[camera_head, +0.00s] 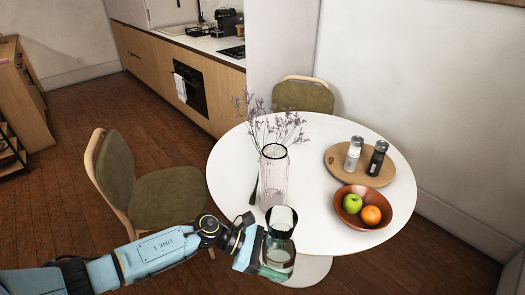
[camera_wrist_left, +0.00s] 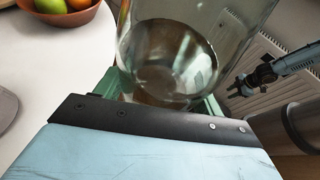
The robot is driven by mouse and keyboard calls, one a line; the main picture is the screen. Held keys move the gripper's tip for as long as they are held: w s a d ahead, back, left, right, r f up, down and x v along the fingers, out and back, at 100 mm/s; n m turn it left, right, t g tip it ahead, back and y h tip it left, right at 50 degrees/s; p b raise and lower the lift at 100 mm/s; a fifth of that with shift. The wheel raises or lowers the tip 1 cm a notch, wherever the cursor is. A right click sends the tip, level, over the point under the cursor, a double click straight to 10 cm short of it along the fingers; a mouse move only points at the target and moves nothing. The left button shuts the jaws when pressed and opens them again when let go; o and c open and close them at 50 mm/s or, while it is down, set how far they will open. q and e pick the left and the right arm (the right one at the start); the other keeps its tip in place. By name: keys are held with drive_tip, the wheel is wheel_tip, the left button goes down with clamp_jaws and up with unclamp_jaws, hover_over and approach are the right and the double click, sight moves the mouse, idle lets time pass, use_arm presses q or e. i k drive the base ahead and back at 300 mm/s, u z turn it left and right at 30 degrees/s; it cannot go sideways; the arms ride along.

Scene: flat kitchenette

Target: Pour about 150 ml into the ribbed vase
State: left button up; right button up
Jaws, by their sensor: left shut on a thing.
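The ribbed vase (camera_head: 272,182), clear and faintly pink with a dark rim, stands upright on the round white table. Thin purple sprigs (camera_head: 268,125) rise at its mouth. My left gripper (camera_head: 277,268) is shut on a glass jug (camera_head: 281,246), in front of the vase near the table's front edge. The jug looks nearly upright and apart from the vase. In the left wrist view the jug (camera_wrist_left: 172,50) stands between the green fingers (camera_wrist_left: 160,98), with what looks like clear liquid low inside. My right gripper (camera_wrist_left: 258,78) shows small at the right there; its jaws are unclear.
On the white table (camera_head: 320,215), a bowl (camera_head: 349,214) holds a green apple and an orange. A wooden board (camera_head: 341,170) behind it carries a white shaker and a black shaker. Green chairs (camera_head: 150,190) stand left and behind.

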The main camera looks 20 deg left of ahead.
sight(274, 160)
drive_tip(key=u, duration=1.3)
drive_tip(key=i, duration=1.5)
drive_tip(key=z, duration=2.05)
